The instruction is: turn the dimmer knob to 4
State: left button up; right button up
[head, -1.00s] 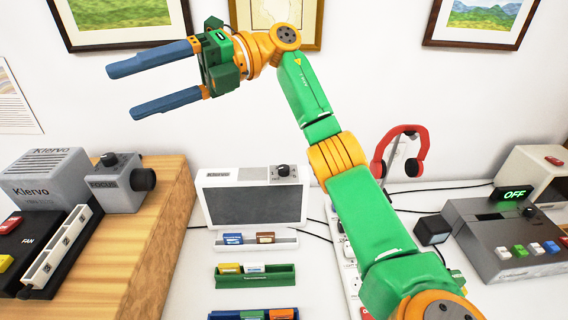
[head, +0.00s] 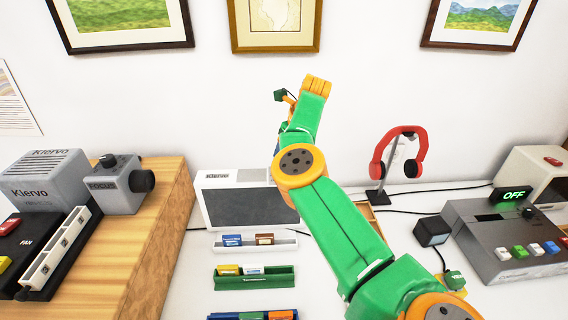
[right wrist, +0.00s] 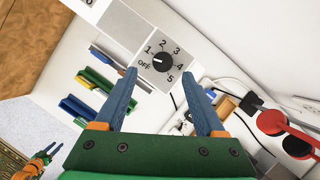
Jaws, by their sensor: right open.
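The dimmer knob (right wrist: 160,62) is a round black knob on a grey dial plate (right wrist: 140,45) marked OFF and 1 to 5. Its pale mark appears to point left, near OFF and 1. My right gripper (right wrist: 158,77) is open and empty, its two blue fingers spread with the dial seen between and beyond them. I cannot tell how far the fingertips are from the knob. In the head view my right arm covers the knob and most of that gripper. What looks like my left gripper (right wrist: 45,158) shows small at the lower left of the right wrist view.
The white box with a dark screen (head: 238,207) stands at the back of the desk. Colored card trays (head: 254,278) lie before it. Red headphones (head: 399,150) on a stand and a grey button console (head: 500,245) are to the right. A wooden riser (head: 150,240) is left.

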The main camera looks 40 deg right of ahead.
jog(key=x, duration=0.2)
jog(key=p+x, duration=0.1)
jog(key=x, duration=0.1)
jog(key=shift+d+f, duration=0.25)
jog(key=shift+f, duration=0.1)
jog(key=shift+w+f, duration=0.2)
jog(key=shift+f, duration=0.3)
jog(key=shift+c, duration=1.3)
grip_shut()
